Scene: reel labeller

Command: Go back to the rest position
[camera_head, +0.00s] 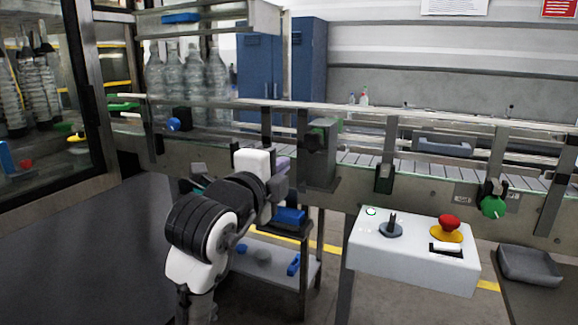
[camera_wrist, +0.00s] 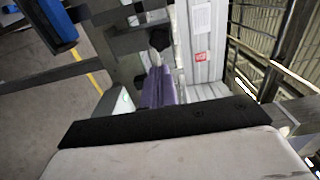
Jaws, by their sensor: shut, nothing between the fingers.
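My arm reaches up from the bottom of the head view, in front of the conveyor. I cannot tell from the views whether the fingers touch anything.
The conveyor (camera_head: 345,158) with its rails runs across the scene. A control box (camera_head: 400,262) with a red emergency button (camera_head: 449,222) stands right of my arm. A low shelf cart (camera_head: 268,252) is just behind the arm. Clear bottles (camera_head: 190,75) stand at the upper left.

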